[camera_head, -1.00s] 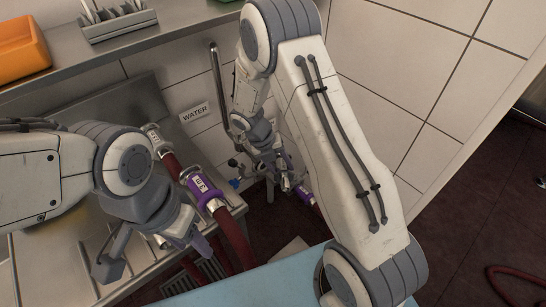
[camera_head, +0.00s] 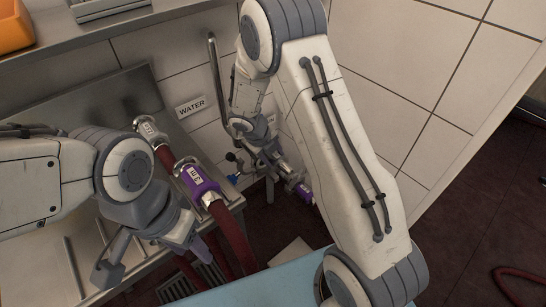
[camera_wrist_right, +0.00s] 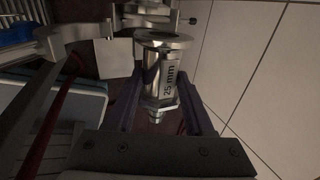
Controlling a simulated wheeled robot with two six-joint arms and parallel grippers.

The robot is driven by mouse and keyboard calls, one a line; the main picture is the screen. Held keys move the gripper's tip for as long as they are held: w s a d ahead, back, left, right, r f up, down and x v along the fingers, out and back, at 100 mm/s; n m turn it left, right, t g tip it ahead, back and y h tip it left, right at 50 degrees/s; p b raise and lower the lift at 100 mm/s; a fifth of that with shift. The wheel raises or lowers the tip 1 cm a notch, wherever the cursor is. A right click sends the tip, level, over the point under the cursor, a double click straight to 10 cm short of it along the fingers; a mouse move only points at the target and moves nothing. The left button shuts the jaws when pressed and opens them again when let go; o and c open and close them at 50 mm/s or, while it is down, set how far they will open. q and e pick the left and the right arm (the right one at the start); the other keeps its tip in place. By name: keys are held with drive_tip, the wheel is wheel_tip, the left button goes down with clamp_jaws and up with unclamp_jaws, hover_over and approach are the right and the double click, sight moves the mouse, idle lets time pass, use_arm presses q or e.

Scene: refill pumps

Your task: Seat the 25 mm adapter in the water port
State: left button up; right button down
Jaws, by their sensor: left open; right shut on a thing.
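The 25 mm adapter (camera_wrist_right: 165,72) is a metal cylinder with a wide flange and a "25 mm" label. My right gripper (camera_wrist_right: 162,88) is shut around its body in the right wrist view. The flange points away from the gripper, towards metal fittings at the top of that view. The WATER sign (camera_head: 190,106) is on the tiled wall. My right arm reaches low along the wall, right of the sign, and hides much of the area; I cannot make out the water port clearly. My left gripper (camera_head: 150,258) is open and empty over the steel counter.
A hose with a purple collar (camera_head: 197,180) and a hose with a pale collar (camera_head: 151,130) lie at the steel counter (camera_head: 100,120). A blue-handled valve (camera_head: 233,178) is near my right wrist. An orange bin (camera_head: 14,24) stands on the upper shelf. Dark floor lies right.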

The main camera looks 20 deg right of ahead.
sight(277, 175)
wheel_tip(277, 175, down, 2)
drive_tip(key=shift+f+b, duration=0.2)
drive_tip(key=shift+b, duration=0.9)
use_arm(q)
drive_tip(key=shift+f+b, duration=0.75)
drive_tip(key=shift+f, duration=1.45)
use_arm(e)
drive_tip(key=shift+f, duration=1.9)
use_arm(q)
drive_tip(key=shift+r, duration=0.15)
use_arm(e)
drive_tip(key=shift+c, duration=1)
unclamp_jaws()
drive_tip(key=shift+f, duration=0.1)
use_arm(q)
wheel_tip(277, 175, up, 3)
drive_tip(key=p, duration=0.3)
drive_tip(key=shift+r, duration=0.1)
use_arm(e)
drive_tip(key=v, duration=1)
drive_tip(key=shift+r, duration=0.2)
drive_tip(key=shift+a, duration=0.1)
